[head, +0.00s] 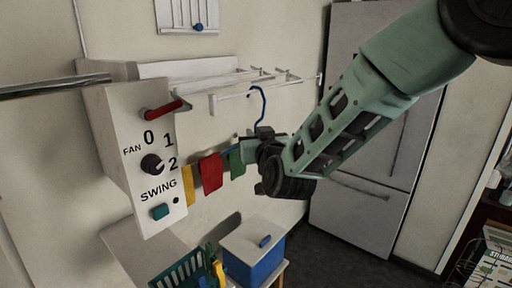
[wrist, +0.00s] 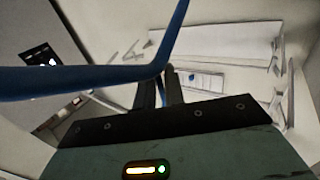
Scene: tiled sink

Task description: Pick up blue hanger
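The blue hanger (head: 259,105) shows in the head view as a thin curved hook above my gripper, at the white rack. Whether the hook still touches the rack is unclear. My gripper (head: 262,138) is at the hanger's neck, just below the hook, and hides much of it. In the wrist view the blue hanger (wrist: 90,79) crosses close to the camera, with one arm to the left and another upward. The dark fingers of my gripper (wrist: 160,85) are close together, with a blue strip between them, and look shut on the hanger.
A white rack (head: 235,98) juts from the wall. Yellow, red (head: 211,173) and green (head: 236,163) cloths hang left of my gripper. A control panel (head: 150,165) stands at left. Below are a blue box (head: 250,271) and a green basket (head: 178,274). A grey fridge (head: 350,205) stands behind.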

